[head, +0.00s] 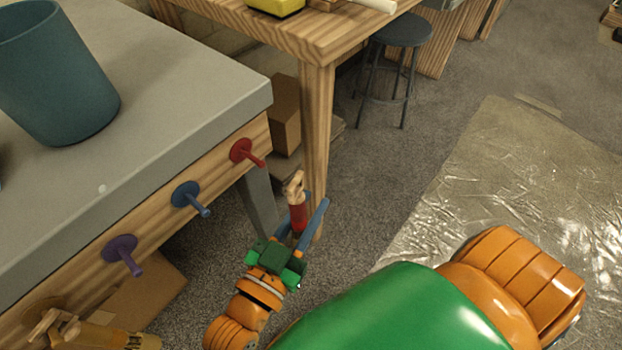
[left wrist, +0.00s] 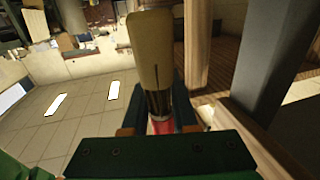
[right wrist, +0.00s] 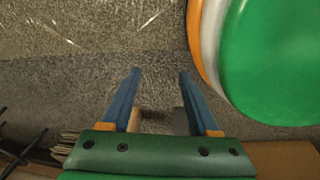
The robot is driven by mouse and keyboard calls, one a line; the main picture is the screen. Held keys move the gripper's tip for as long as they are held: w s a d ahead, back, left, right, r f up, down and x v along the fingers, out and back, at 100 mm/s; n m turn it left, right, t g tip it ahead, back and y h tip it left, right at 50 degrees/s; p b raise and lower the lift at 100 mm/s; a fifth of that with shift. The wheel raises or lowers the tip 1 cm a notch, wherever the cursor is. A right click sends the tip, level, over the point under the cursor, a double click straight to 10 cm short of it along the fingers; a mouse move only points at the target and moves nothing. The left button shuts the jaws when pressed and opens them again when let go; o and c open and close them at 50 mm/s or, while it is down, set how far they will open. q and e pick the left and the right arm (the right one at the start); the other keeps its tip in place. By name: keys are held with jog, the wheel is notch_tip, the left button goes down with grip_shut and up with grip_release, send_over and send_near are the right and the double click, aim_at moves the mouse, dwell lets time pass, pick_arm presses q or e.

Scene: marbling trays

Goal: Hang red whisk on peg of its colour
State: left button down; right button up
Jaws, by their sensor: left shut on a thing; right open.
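The red whisk (head: 298,215) has a pale wooden handle end and a red section. My left gripper (head: 308,207) is shut on it, and the whisk points up from the jaws. In the left wrist view the whisk's pale handle (left wrist: 152,50) stands between the fingers, with a metal collar and some red below; its lower part is hidden. The red peg (head: 242,152) sticks out of the table's wooden front, up and left of the whisk, apart from it. My right gripper (right wrist: 160,76) is open and empty in the right wrist view.
A blue peg (head: 187,196) and a purple peg (head: 121,250) share the wooden front. A whisk-like thing with a yellowish part (head: 112,336) is at the lower left. A teal bucket (head: 60,85) stands on the grey tabletop (head: 190,115). A wooden table leg (head: 318,130) stands behind the whisk.

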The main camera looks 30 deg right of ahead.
pick_arm(q)
jog(key=w+a+b, duration=0.2)
jog(key=w+b, duration=0.1)
jog(key=w, duration=0.4)
jog(key=shift+w+a+f, duration=0.15)
jog(key=shift+a+f, duration=0.1)
jog(key=shift+a, duration=0.1)
pick_arm(e)
jog(key=w, duration=0.1)
jog(key=w+a+f, duration=0.1)
jog(key=w+f, duration=0.1)
jog(key=shift+w+a, duration=0.15)
jog(key=shift+a, duration=0.2)
